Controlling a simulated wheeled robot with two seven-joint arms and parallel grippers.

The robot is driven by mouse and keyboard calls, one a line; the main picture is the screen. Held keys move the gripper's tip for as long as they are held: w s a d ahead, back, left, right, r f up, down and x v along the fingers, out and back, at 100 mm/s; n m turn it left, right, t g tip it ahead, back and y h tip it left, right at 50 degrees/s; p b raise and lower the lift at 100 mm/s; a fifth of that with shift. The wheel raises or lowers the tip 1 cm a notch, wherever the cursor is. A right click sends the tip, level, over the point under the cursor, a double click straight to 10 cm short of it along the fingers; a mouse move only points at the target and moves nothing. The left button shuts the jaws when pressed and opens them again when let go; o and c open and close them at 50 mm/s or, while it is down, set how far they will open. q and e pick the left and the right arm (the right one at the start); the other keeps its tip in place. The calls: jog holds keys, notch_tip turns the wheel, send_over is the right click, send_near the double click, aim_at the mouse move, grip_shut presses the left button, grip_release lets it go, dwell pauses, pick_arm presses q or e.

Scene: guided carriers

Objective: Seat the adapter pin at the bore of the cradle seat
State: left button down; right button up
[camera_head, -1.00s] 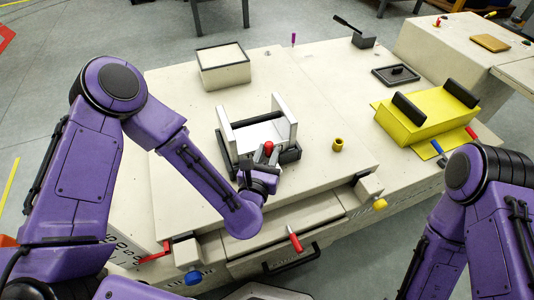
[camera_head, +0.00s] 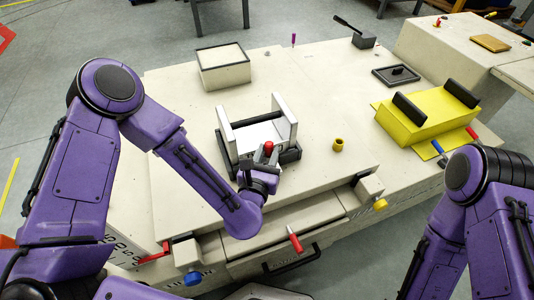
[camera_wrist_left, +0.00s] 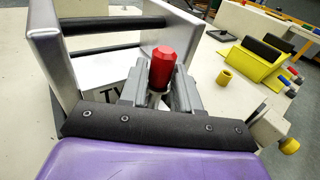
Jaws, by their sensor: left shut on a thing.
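The adapter pin (camera_wrist_left: 162,68) has a red head, and a bit of metal shows below it in the left wrist view. In the head view its red top (camera_head: 269,147) shows at the front of the cradle seat. My left gripper (camera_head: 266,157) is shut on it; its grey fingers (camera_wrist_left: 160,92) stand on either side of the pin. The cradle seat (camera_head: 227,131) has two upright silver walls, a pale floor and a dark frame. The bore is not visible, so I cannot tell whether the pin's lower end touches it. My right gripper is outside the frames.
A small yellow hollow cylinder (camera_head: 338,145) stands right of the cradle. A yellow carrier with black blocks (camera_head: 424,119) sits farther right. A pale box (camera_head: 223,70) stands behind the cradle. A red-handled lever (camera_head: 295,240) is at the bench front.

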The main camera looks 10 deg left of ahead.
pick_arm(q)
jog(key=shift+f+b, duration=2.4)
jog(key=shift+f, duration=0.25)
jog(key=c, duration=0.7)
grip_release()
jog(key=shift+c, duration=0.2)
jog(key=s, duration=1)
jog(key=shift+s+a+r, duration=0.15)
jog(key=shift+s+r, duration=0.2)
jog(key=shift+r, duration=0.1)
